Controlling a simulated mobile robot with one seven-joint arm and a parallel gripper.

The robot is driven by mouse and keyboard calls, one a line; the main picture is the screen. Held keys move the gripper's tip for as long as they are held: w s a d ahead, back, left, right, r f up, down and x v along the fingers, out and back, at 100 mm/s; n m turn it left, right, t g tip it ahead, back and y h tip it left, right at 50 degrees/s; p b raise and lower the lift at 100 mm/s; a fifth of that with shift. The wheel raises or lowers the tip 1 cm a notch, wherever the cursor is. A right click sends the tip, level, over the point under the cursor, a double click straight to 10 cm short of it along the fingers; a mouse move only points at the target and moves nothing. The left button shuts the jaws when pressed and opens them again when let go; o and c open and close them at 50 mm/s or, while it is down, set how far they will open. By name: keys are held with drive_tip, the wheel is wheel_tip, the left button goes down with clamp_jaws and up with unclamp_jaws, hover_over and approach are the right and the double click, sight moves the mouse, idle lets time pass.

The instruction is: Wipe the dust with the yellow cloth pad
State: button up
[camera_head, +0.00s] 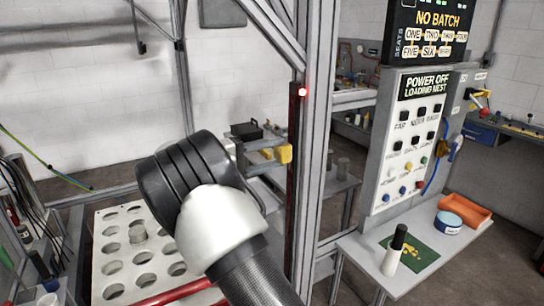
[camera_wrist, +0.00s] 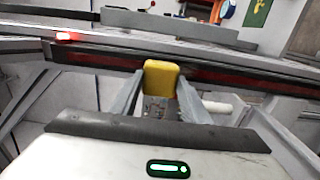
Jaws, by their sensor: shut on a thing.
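My gripper (camera_wrist: 160,84) is shut on the yellow cloth pad (camera_wrist: 161,76), which sits between the two grey fingers in the wrist view. In the head view the yellow pad (camera_head: 284,153) shows at the end of my gripper (camera_head: 276,155), close beside a dark upright strip (camera_head: 296,130) with a red light at its top. In the wrist view this strip (camera_wrist: 230,77) runs across behind the pad, with dull red patches along it. I cannot tell whether the pad touches the strip. I cannot make out the dust clearly.
Grey metal frame posts (camera_head: 317,120) stand right beside the strip. A panel of buttons (camera_head: 410,140) stands to the right. A white table (camera_head: 410,275) holds a black-capped bottle (camera_head: 393,252), an orange tray (camera_head: 464,216) and a blue tub (camera_head: 447,223). A white rack with round holes (camera_head: 112,292) is at lower left.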

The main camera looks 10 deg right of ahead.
sight(281, 158)
drive_tip(key=shift+s+d+b, duration=0.3)
drive_tip(key=shift+s+d, duration=0.05)
drive_tip(key=shift+s, duration=0.45)
drive_tip(key=shift+s+d+b, duration=0.3)
drive_tip(key=shift+s+d, duration=0.05)
drive_tip(key=shift+s, duration=0.4)
drive_tip(key=w+f, duration=0.1)
drive_tip(key=w+a+b, duration=0.1)
drive_tip(key=w+f+b, duration=0.1)
drive_tip(key=shift+w+a+f, duration=0.3)
drive_tip(key=shift+w+f, duration=0.05)
drive_tip(key=shift+s, duration=0.1)
drive_tip(key=s+b, duration=0.1)
drive_tip(key=s+d, duration=0.1)
drive_tip(key=s, duration=0.1)
drive_tip(key=shift+s+b, duration=0.3)
drive_tip(key=shift+b, duration=0.1)
drive_tip(key=shift+a, duration=0.15)
